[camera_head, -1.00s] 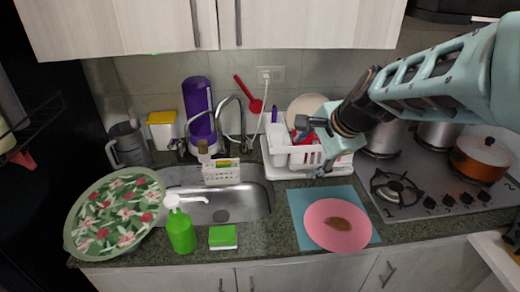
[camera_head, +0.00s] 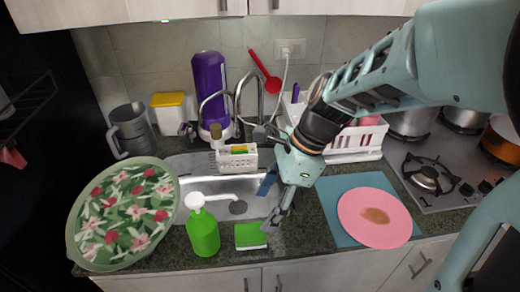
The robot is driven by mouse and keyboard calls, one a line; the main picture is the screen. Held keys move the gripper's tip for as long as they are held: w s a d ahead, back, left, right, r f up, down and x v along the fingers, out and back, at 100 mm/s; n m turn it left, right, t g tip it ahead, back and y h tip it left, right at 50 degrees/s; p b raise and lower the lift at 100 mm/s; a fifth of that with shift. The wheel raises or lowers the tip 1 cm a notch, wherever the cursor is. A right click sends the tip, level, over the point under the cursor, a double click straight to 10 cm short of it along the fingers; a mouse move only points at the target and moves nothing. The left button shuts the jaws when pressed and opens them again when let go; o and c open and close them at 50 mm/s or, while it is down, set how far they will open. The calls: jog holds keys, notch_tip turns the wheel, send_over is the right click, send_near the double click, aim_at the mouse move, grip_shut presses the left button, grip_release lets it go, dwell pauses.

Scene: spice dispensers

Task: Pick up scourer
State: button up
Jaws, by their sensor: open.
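The scourer (camera_head: 250,235) is a small green block lying on the dark counter in front of the sink, right of the green soap bottle (camera_head: 203,232). My gripper (camera_head: 272,207) is over the right part of the sink and the counter edge, above and to the right of the scourer. Its fingers point down and are apart, with nothing seen between them. It does not appear to touch the scourer.
The sink (camera_head: 225,190) holds a small white caddy (camera_head: 236,162) at its back. A floral tray (camera_head: 122,215) stands at left. A pink plate (camera_head: 374,217) on a blue mat (camera_head: 341,190) lies at right. The dish rack (camera_head: 345,150) is behind my arm.

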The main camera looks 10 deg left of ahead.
aim_at(250, 231)
jog(key=x, duration=1)
jog(key=shift+s+a+f+b, duration=0.1)
jog(key=shift+f+b, duration=0.15)
jog(key=shift+b, duration=0.15)
jog(key=c, duration=0.9)
